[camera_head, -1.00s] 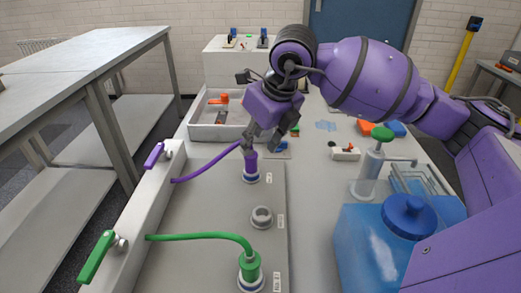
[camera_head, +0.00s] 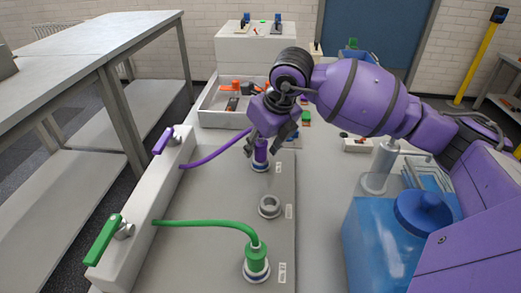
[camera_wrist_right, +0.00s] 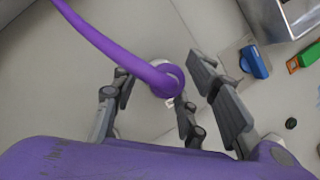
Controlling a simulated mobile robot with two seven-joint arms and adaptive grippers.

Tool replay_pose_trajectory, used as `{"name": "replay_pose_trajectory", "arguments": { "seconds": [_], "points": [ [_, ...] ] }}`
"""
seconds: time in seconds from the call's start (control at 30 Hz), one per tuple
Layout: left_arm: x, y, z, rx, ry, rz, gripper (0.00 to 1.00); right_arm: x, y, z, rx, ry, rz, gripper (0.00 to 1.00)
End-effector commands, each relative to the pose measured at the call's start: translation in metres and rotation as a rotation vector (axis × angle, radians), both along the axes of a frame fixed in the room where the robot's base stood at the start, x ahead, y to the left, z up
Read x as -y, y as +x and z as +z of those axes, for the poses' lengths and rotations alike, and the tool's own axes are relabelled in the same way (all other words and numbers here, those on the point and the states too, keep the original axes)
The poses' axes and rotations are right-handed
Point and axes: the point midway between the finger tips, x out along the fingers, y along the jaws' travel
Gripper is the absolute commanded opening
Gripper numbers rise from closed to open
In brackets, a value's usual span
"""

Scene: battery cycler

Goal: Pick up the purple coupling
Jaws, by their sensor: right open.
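The purple coupling (camera_head: 261,153) stands upright on a port of the grey bench panel (camera_head: 200,255), with a purple hose running from its top to the left. In the right wrist view the coupling's top (camera_wrist_right: 174,80) shows between the fingers. My right gripper (camera_head: 263,142) is over the coupling, its open fingers spread around the coupling's upper part. In the right wrist view the right gripper (camera_wrist_right: 163,85) shows fingers on both sides, apart from the coupling as far as I can tell. My left gripper is not in view.
A green coupling (camera_head: 256,257) with a green hose stands at the front. An empty grey port (camera_head: 269,206) lies between the couplings. A purple lever (camera_head: 162,141) and a green lever (camera_head: 103,240) sit on the left ledge. A blue container (camera_head: 375,250) stands at right.

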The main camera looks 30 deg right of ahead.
Motion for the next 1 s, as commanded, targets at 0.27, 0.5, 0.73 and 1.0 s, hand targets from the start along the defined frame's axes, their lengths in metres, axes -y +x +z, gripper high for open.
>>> {"name": "replay_pose_trajectory", "arguments": {
  "seconds": [0.27, 0.5, 0.73, 1.0],
  "points": [
    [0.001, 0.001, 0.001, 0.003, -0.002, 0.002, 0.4, 0.0, 0.0, 0.001, 0.0, 0.0, 0.0, 0.18],
    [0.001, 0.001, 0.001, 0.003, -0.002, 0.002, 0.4, 0.0, 0.0, 0.001, 0.001, 0.0, 0.0, 0.0],
    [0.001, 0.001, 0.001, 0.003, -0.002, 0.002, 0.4, 0.0, 0.0, 0.002, 0.002, 0.0, 0.0, 0.0],
    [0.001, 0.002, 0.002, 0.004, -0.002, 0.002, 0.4, 0.001, 0.001, 0.029, 0.007, -0.001, 0.0, 0.0]
  ]
}}
